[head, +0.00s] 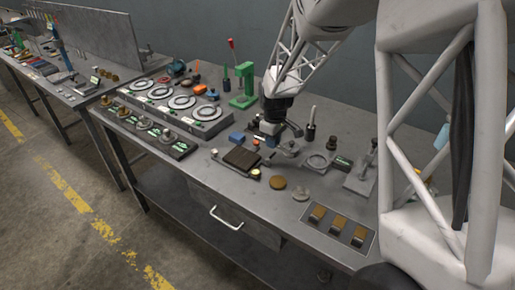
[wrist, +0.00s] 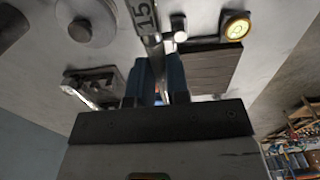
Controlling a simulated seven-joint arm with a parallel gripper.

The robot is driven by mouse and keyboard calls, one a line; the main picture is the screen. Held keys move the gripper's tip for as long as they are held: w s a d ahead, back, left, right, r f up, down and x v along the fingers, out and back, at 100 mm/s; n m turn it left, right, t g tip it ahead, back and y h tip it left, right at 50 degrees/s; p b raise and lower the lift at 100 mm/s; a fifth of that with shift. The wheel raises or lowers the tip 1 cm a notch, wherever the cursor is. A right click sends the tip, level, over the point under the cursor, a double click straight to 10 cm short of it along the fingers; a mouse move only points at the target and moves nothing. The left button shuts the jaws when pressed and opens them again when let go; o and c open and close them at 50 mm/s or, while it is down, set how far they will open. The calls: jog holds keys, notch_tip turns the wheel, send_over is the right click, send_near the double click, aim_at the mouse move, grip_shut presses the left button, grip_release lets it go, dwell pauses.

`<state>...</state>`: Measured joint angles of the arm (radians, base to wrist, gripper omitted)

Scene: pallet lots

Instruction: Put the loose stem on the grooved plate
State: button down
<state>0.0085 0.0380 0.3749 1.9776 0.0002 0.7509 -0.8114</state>
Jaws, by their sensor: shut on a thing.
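My gripper (head: 271,140) is low over the middle of the workbench, just right of the dark grooved plate (head: 241,157). In the wrist view, the two blue fingers (wrist: 158,85) are closed around a slim metal stem (wrist: 150,32) that bears a dark "15" marking. The stem runs out past the fingertips. The grooved plate (wrist: 208,68) lies to the right of the fingers in the wrist view, apart from the held stem's marked end. The fingers hide the gripped part of the stem, and I cannot tell its clearance over the bench.
A round yellow-faced gauge (wrist: 236,25) sits by the plate's corner. A blue block (head: 236,137), a brass disc (head: 277,182) and a tray with brass blocks (head: 337,224) are nearby. A dial panel (head: 205,125) stands to the left. Bare bench shows in front of the plate.

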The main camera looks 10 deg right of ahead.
jog(key=s+a+n, duration=0.8)
jog(key=s, duration=0.6)
jog(key=shift+s+a+r+n, duration=0.15)
jog(key=shift+s+r+n, duration=0.05)
jog(key=shift+r+n, duration=0.25)
jog(key=shift+w, duration=0.15)
send_over(243, 156)
jog(key=shift+f, duration=0.7)
jog(key=shift+f, duration=1.75)
jog(key=shift+f, duration=0.1)
jog(key=c, duration=1.5)
grip_release()
jog(key=shift+f, duration=0.1)
jog(key=shift+c, duration=0.2)
jog(key=o, duration=0.4)
